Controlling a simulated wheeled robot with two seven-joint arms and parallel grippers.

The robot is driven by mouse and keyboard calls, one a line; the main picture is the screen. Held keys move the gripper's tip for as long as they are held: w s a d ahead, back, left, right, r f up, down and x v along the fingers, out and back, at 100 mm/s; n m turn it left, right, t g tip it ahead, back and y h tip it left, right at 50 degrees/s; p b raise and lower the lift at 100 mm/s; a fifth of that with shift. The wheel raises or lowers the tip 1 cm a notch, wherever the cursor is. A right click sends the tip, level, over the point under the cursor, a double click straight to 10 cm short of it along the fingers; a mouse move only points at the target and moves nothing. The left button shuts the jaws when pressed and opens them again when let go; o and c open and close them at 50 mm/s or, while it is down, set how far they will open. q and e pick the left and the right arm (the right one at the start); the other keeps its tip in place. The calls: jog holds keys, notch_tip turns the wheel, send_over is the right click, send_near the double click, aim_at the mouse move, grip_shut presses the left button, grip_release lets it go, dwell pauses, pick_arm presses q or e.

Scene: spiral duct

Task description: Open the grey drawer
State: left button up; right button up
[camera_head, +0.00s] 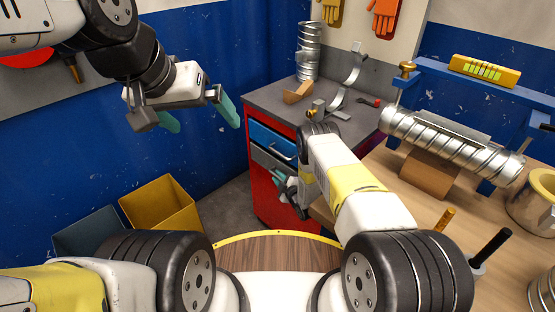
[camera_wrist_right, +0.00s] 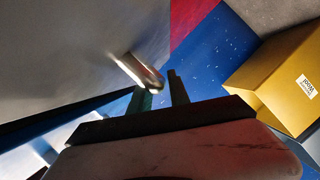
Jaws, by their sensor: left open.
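The grey drawer (camera_head: 263,157) sits under the blue drawer (camera_head: 270,138) in the red cabinet (camera_head: 268,203). It looks shut in the head view. My right gripper (camera_head: 285,181) is at the front of the grey drawer, and its arm hides part of the front. In the right wrist view, my right gripper's fingers (camera_wrist_right: 160,94) are close together, with a narrow gap. A metal handle (camera_wrist_right: 138,72) on a grey face is right at the fingertips; whether they grip it is unclear. My left gripper (camera_head: 200,115) is open and empty, raised left of the cabinet.
A yellow bin (camera_head: 160,207) and a dark bin (camera_head: 88,235) stand on the floor at left; the yellow one also shows in the right wrist view (camera_wrist_right: 280,80). The wooden workbench (camera_head: 420,190) with a spiral duct (camera_head: 455,140) is at right. Tools lie on the cabinet top.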

jog(key=shift+x, duration=0.75)
grip_shut()
dwell(0.9)
